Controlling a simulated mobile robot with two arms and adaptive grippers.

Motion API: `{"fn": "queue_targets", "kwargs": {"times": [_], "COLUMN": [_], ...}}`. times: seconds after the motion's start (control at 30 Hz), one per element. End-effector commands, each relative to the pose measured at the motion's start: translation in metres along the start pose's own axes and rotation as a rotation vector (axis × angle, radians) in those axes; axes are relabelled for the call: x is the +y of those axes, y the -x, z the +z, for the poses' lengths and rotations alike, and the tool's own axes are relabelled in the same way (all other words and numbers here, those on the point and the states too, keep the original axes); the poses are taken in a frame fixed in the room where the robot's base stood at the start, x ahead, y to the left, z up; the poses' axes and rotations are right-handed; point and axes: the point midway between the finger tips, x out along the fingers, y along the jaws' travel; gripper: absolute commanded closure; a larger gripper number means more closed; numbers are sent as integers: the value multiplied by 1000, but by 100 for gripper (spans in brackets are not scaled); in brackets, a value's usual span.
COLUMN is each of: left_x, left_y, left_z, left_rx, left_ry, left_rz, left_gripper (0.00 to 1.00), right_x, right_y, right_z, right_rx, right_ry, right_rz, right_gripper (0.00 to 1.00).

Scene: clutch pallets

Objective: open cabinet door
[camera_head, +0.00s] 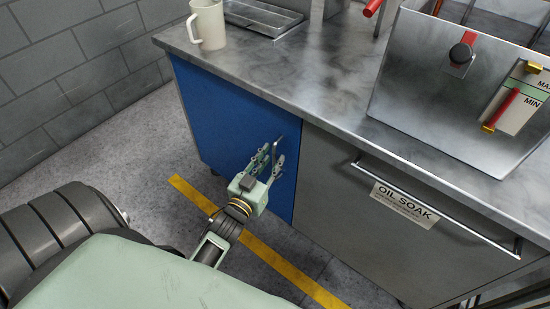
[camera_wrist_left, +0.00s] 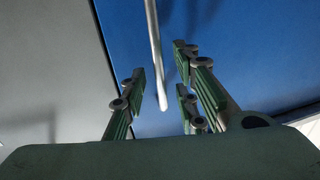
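The cabinet has a blue door (camera_head: 222,122) at the left under the worktop, with a thin vertical metal handle (camera_head: 279,141) near its right edge. My left gripper (camera_head: 268,161) is at this handle in the head view. In the left wrist view the blue door (camera_wrist_left: 265,45) fills the right side and the handle (camera_wrist_left: 154,50) comes down from the top. The left gripper's fingers (camera_wrist_left: 158,92) are spread apart, with the handle's lower end between them. A clear gap shows on the handle's right; contact is not visible. My right gripper is not in view.
A grey drawer front (camera_head: 350,215) labelled OIL SOAK, with a long bar handle (camera_head: 440,210), adjoins the blue door on the right. The worktop (camera_head: 310,75) holds a mug (camera_head: 208,25) and a metal tank (camera_head: 455,95). Floor with a yellow stripe (camera_head: 190,192) lies before the door.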

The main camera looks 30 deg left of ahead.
Motion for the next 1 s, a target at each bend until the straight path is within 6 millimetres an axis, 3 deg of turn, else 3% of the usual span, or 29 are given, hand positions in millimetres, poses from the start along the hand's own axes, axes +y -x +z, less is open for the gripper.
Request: {"fn": "queue_targets", "kwargs": {"times": [0.2,0.47,0.8,1.0], "left_x": [0,0,0,0], "left_y": [-18,-20,-20,-20], "left_z": [1,1,1,1], "left_rx": [-1,-2,-2,-2], "left_ry": [-1,-1,0,0], "left_rz": [0,0,0,0], "left_gripper": [72,72,100,100], "right_x": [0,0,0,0], "right_y": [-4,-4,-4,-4], "right_z": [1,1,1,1], "right_rx": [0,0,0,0], "right_ry": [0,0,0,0], "right_rz": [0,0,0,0], "right_gripper": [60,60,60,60]}}
